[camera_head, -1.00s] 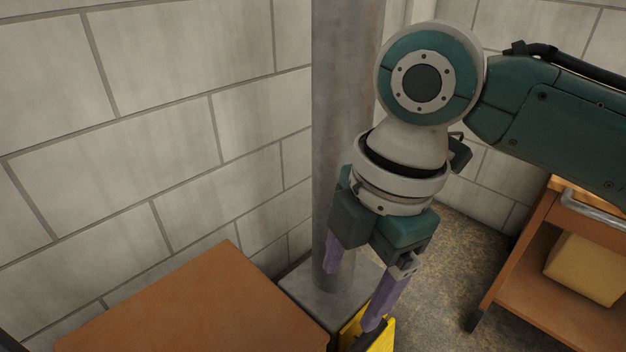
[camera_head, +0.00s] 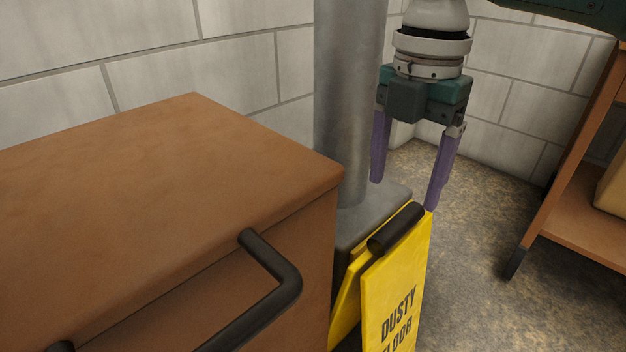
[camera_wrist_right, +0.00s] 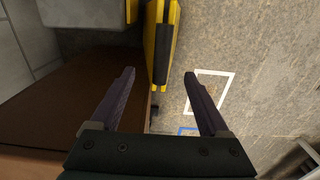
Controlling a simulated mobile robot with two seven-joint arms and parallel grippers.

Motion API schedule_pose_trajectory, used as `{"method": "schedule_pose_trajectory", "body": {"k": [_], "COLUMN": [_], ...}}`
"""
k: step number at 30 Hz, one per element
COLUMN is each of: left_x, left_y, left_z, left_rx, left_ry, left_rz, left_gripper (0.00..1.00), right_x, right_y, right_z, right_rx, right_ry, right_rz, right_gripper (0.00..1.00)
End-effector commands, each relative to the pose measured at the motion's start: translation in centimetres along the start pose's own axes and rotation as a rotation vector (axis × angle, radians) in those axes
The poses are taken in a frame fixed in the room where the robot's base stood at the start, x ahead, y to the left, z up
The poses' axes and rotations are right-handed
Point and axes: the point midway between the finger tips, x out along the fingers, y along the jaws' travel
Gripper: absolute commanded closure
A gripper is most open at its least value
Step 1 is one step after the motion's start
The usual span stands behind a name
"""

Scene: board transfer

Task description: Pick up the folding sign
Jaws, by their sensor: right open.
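The yellow folding sign (camera_head: 396,292) stands upright on the floor, with "DUSTY FLOOR" on its front panel and a black handle (camera_head: 397,230) along its top. Its lower part is cut off by the head view's bottom edge. My right gripper (camera_head: 407,195) is open and empty, its purple fingers pointing down, above and behind the handle in the head view. In the right wrist view the sign (camera_wrist_right: 176,22) and its handle (camera_wrist_right: 160,68) lie ahead, between the lines of the two spread fingers (camera_wrist_right: 160,75). My left gripper is not in view.
A brown cabinet (camera_head: 170,170) with black handles stands close left of the sign. A grey column (camera_head: 348,100) on a square base is right behind it. A brown shelf cart (camera_head: 580,225) stands at right. Floor (camera_head: 480,230) between is clear; white markings (camera_wrist_right: 210,73) show there.

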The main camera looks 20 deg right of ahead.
Motion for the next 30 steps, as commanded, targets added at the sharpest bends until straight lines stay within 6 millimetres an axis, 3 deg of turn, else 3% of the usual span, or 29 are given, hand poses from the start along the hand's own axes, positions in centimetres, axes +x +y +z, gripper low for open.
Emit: {"method": "schedule_pose_trajectory", "body": {"k": [6,11,21,30], "left_x": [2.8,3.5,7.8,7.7], "left_y": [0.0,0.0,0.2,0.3], "left_z": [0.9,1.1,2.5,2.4], "left_rx": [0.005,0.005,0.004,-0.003], "left_ry": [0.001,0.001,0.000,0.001], "left_rz": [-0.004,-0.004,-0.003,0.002], "left_gripper": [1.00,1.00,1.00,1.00], "right_x": [3.9,4.7,9.2,9.1], "right_y": [-0.1,-0.1,-0.3,-0.3], "right_z": [0.0,0.1,0.6,0.5], "right_rx": [0.000,0.001,0.001,0.001], "right_ry": [0.000,-0.001,-0.002,-0.001], "right_rz": [-0.001,-0.001,0.000,0.000], "right_gripper": [0.21,0.21,0.21,0.23]}}
